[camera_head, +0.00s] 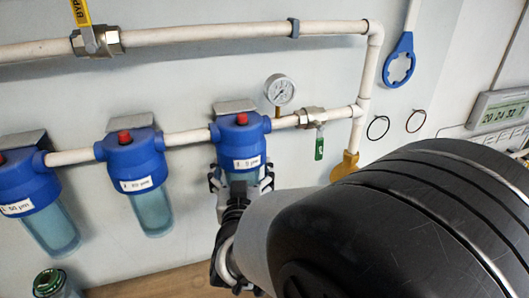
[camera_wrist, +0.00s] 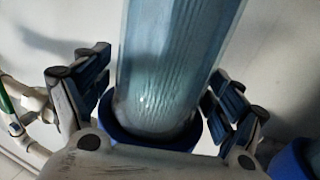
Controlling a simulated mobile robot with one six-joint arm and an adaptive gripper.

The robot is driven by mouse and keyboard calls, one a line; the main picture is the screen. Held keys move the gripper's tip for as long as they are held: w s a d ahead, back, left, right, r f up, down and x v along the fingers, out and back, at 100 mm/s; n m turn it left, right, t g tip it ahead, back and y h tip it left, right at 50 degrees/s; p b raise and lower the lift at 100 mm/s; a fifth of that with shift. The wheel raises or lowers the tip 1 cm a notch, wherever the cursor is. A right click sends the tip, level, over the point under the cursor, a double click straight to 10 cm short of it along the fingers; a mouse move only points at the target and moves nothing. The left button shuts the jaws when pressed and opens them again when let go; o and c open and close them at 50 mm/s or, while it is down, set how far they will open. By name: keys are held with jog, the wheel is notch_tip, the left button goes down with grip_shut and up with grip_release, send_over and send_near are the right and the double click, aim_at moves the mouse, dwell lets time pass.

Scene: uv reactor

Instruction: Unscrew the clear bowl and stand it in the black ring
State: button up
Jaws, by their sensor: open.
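The clear bowl (camera_head: 242,178) hangs under the blue filter head (camera_head: 238,142) at the right end of the row, mostly hidden by my gripper and arm. In the wrist view the translucent, bluish ribbed bowl (camera_wrist: 165,65) runs up from the blue head's collar (camera_wrist: 155,138). My gripper (camera_wrist: 160,98) is open, with one finger on each side of the bowl; a gap shows on the left, while contact on the right is unclear. A thin black ring (camera_head: 378,127) hangs on the wall; I cannot tell if it is the task's ring.
Two more blue filters, the middle one (camera_head: 137,160) and the left one (camera_head: 30,185), hang on the white pipe. A pressure gauge (camera_head: 280,89), a green-handled valve (camera_head: 317,118) and a blue wrench (camera_head: 401,60) are nearby. A dark-topped round container (camera_head: 49,281) stands lower left.

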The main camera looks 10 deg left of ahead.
jog(key=shift+y+b, duration=0.3)
jog(key=shift+n+g+y+b, duration=1.1)
jog(key=shift+n+y+b, duration=0.7)
jog(key=shift+y+b, duration=0.45)
jog(key=shift+d+f+n+g+y+b, duration=0.1)
jog(key=shift+d+n+g+y+b, duration=0.05)
jog(key=shift+n+g+y+b, duration=0.45)
jog(key=n+g+y+p, duration=0.1)
jog(key=n+g+y, duration=0.1)
jog(key=y, duration=0.1)
jog(key=shift+a, duration=0.2)
